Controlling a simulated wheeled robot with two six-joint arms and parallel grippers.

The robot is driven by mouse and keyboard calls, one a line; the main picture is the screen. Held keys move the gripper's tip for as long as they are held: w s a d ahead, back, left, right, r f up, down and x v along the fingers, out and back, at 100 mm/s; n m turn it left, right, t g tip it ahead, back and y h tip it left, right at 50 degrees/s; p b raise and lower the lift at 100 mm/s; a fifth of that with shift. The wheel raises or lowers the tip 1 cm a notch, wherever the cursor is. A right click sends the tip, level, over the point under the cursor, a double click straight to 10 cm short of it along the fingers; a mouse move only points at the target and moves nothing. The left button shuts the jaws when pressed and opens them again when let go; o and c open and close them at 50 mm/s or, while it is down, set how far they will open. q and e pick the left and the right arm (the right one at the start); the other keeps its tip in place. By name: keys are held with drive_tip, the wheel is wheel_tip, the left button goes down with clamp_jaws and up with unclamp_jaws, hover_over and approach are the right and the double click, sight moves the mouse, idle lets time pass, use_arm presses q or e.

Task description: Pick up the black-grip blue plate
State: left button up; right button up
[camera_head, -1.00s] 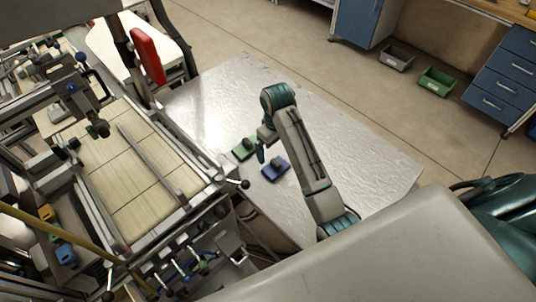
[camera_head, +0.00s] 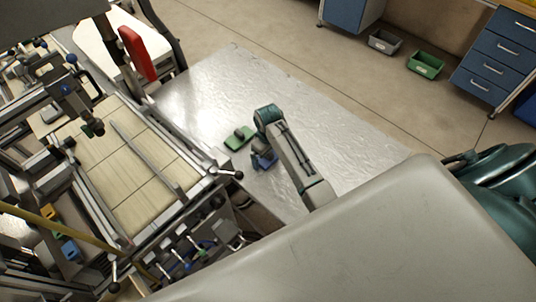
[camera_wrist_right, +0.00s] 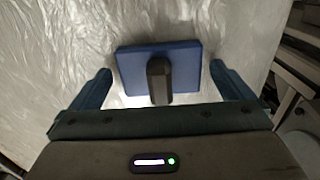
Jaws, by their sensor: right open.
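The blue plate (camera_wrist_right: 135,66) lies flat on the metal table, and its upright black grip (camera_wrist_right: 159,82) stands at its middle. In the right wrist view, my right gripper (camera_wrist_right: 163,88) is open, with one finger on each side of the plate and grip. I cannot tell whether the fingers touch the plate. In the head view the blue plate (camera_head: 265,161) is partly hidden by my right gripper (camera_head: 259,152), which is right over it. My left gripper is not in view.
A green plate (camera_head: 238,138) with a dark grip lies close by, left of the blue one. The metal table (camera_head: 330,122) is clear to the right. A machine (camera_head: 130,160) with a wooden bed and rails, including a protruding lever (camera_head: 238,174), borders the table's left side.

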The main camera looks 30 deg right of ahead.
drive_tip(key=c, duration=0.3)
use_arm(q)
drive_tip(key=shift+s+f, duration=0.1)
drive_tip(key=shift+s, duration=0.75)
use_arm(e)
drive_tip(key=c, duration=0.7)
drive_tip(key=shift+o, duration=0.2)
